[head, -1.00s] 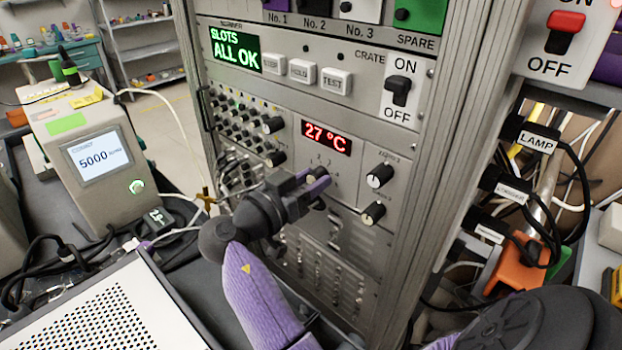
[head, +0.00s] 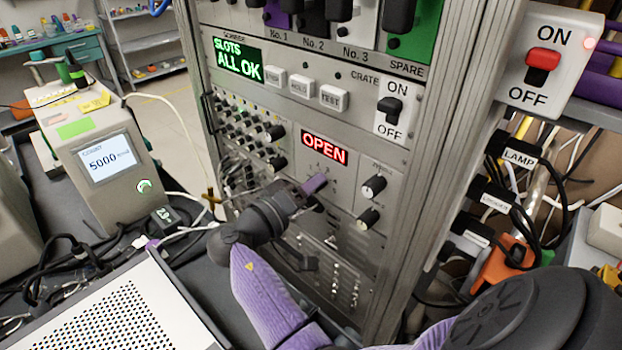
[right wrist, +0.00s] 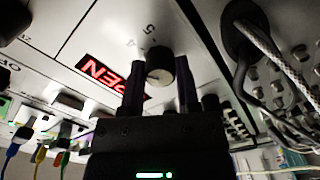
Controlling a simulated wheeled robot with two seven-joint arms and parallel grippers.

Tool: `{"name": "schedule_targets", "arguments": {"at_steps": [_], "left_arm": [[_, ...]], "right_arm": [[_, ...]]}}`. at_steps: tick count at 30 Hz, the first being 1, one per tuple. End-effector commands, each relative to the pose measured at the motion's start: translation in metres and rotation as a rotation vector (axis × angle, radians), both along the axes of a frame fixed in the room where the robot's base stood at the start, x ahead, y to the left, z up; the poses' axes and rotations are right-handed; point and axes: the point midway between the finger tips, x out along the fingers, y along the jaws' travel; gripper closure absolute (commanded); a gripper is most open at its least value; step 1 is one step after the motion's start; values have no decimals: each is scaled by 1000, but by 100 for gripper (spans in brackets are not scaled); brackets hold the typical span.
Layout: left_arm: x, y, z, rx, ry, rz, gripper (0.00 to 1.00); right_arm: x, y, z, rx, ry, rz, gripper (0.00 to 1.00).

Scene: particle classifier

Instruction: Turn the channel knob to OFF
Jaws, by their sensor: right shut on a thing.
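The channel knob (right wrist: 160,66) is a dark round knob with a pale face on the grey panel, below the display. In the right wrist view it sits between the two fingers of my right gripper (right wrist: 159,84), which is shut on it. In the head view my right gripper (head: 314,192) reaches the panel from the left and hides most of the knob. Numbers are printed around the knob, with 4 and 5 legible in the right wrist view. Its pointer cannot be read clearly. The red display (head: 324,149) reads OPEN. My left gripper is not in view.
Two more knobs, an upper one (head: 373,187) and a lower one (head: 367,218), sit just right of the gripper. A crate switch (head: 391,112) and a red ON/OFF switch (head: 542,65) are higher up. Small knobs and cables crowd the panel's left.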

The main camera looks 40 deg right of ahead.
Motion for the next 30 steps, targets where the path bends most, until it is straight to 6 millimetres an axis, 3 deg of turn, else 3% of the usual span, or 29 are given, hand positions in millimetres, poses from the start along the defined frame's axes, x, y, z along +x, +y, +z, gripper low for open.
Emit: {"name": "schedule_targets", "arguments": {"at_steps": [30], "left_arm": [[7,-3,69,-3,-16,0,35]], "right_arm": [[0,0,3,-85,957,2,100]]}}
